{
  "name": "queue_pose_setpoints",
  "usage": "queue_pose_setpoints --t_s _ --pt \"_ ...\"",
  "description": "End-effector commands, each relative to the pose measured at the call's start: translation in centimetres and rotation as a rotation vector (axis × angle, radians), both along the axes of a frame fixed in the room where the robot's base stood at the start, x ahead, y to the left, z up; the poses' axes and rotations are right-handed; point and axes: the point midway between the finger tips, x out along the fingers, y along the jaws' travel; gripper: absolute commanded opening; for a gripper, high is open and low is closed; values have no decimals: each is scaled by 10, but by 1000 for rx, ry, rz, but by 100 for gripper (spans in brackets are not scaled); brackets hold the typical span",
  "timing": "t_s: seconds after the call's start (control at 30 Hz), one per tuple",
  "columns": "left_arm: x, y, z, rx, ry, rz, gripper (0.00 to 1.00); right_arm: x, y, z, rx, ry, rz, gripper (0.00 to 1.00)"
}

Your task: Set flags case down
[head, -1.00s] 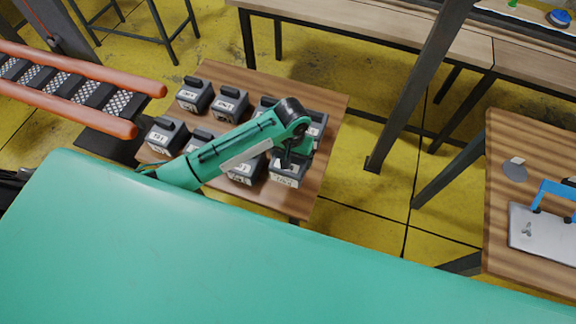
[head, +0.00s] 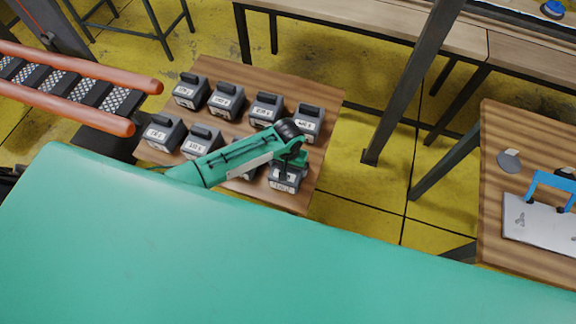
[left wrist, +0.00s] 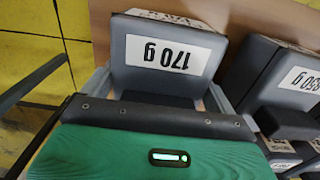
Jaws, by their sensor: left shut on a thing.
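A dark grey case (head: 284,179) with a white label is at the near right corner of the brown table (head: 325,95). My left gripper (head: 287,166) is over it and shut on its top. In the left wrist view the held case (left wrist: 125,75) shows a label reading 170 g upside down, with a finger on each side. A second label on it is too cut off to read, so I cannot confirm its contents. I cannot tell whether its underside touches the table. My right gripper is out of view.
Several similar labelled cases, such as one at the right of the back row (head: 308,123), stand on the table. A neighbouring case (left wrist: 285,75) sits close beside the held one. A dark post (head: 415,85) rises right of the table. An orange-railed conveyor (head: 80,85) is left.

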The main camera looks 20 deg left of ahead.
Motion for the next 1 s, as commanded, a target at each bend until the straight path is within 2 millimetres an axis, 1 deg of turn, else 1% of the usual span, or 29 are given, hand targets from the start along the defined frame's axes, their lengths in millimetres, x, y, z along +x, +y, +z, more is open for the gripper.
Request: queue_pose_setpoints --t_s 0.07,0.1,0.13,0.37,0.47,0.53,0.67,0.9,1.0 --pt "0 0 -2 0 0 0 64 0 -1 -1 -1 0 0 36" --pt "0 0 -3 0 0 0 95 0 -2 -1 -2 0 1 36" --pt "0 0 -2 0 0 0 100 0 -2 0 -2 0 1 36" --pt "0 0 -1 0 0 0 100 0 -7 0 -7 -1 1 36" --pt "0 0 4 -1 -1 0 100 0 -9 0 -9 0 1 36" --pt "1 -1 11 -2 -2 0 100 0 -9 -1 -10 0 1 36" --pt "1 0 33 -2 -4 0 100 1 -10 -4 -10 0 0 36" --pt "1 -1 83 -2 -3 -1 100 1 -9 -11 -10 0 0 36" --pt "1 -1 100 -2 -3 -1 100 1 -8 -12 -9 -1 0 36"
